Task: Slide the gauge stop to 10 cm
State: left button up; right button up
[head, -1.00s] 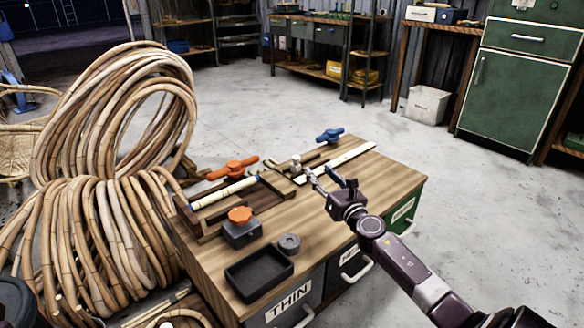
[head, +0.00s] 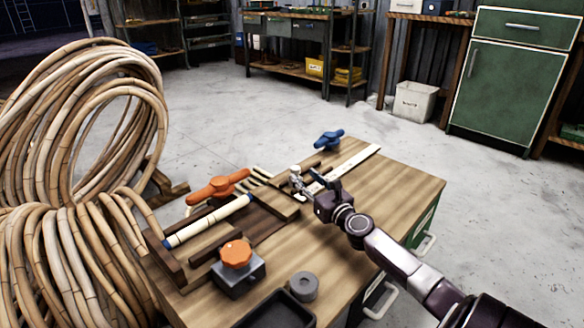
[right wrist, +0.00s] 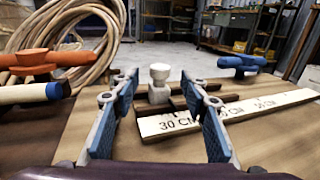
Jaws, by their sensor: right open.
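The gauge stop, a small pale metal knob on a block (head: 296,176), stands at the near end of the white ruler (head: 350,163) on the wooden bench. In the right wrist view, the stop (right wrist: 159,86) appears between and ahead of my fingers, beside the ruler's printed "30 CM" mark (right wrist: 180,124). Other marks along the ruler are partly hidden or hard to read. My right gripper (head: 311,181) is open just to the right of the stop, its blue-padded fingers spread; contact cannot be told. My left gripper is not in view.
An orange knob on a grey block (head: 237,254), a grey ring (head: 303,286) and a black tray (head: 278,310) sit nearer. A blue handle (head: 329,139) stands behind. Rattan coils (head: 80,130) fill the left.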

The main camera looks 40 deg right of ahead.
aim_at(298, 171)
jog(key=shift+b+x, duration=0.9)
jog(key=shift+x, duration=2.5)
jog(key=shift+c, duration=0.6)
grip_shut()
